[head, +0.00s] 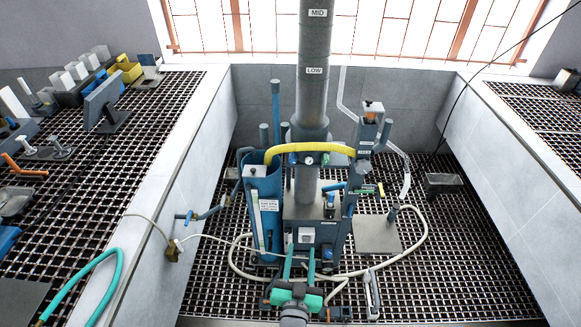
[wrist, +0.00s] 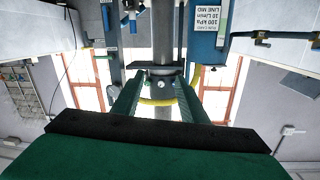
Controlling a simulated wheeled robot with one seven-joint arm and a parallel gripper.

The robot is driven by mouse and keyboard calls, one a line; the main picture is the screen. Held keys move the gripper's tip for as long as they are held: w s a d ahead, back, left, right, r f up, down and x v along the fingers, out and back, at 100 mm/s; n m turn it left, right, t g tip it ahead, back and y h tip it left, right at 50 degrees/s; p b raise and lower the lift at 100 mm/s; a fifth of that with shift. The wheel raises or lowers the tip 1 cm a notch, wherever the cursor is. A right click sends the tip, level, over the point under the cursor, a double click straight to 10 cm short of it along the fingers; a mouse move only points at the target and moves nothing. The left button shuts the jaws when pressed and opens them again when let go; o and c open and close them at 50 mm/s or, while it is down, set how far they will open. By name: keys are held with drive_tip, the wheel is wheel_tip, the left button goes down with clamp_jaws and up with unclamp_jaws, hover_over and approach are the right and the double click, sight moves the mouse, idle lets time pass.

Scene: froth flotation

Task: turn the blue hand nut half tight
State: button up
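I cannot tell for certain which part is the blue hand nut. Small blue parts show on the flotation machine (head: 300,207): a blue lever (head: 335,187) on its front and a small blue piece (head: 327,252) low down, just right of my gripper. My gripper (head: 299,252) is in front of the machine's lower front, its two green fingers apart with nothing seen between them. In the wrist view my gripper (wrist: 158,90) is also open, with the grey column (wrist: 162,35) and a small gauge seen beyond the gap. A blue part (wrist: 140,6) shows at that view's top edge.
A blue cylinder (head: 264,225) with a label stands left of the machine. A yellow hose (head: 310,148) arches over it. A pale hose (head: 235,262) loops over the grating. A blue-handled valve (head: 186,215) is at the left wall. Benches flank both sides.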

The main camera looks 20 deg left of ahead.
drive_tip(key=n+y, duration=0.1)
drive_tip(key=y, duration=0.1)
approach(292, 162)
drive_tip(key=shift+t, duration=0.3)
drive_tip(key=x, duration=0.8)
drive_tip(key=shift+w+a+f, duration=0.15)
drive_tip(key=shift+w+f, duration=0.1)
drive_tip(key=shift+f, duration=0.05)
clamp_jaws()
